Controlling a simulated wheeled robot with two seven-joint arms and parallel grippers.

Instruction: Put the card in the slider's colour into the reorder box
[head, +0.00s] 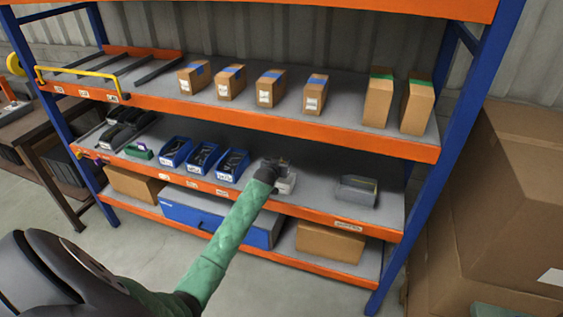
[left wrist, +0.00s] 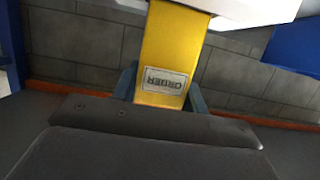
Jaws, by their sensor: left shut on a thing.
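My left gripper (head: 275,167) is at the middle shelf, in front of a pale box (head: 286,184) that it partly hides.
Blue bins (head: 203,158) with dark parts stand left of my gripper. Cartons (head: 271,88) stand on the upper shelf (head: 345,112), above my arm. A long blue box (head: 190,213) and brown cartons (head: 331,241) fill the bottom shelf. The middle shelf is bare between the pale and grey boxes.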

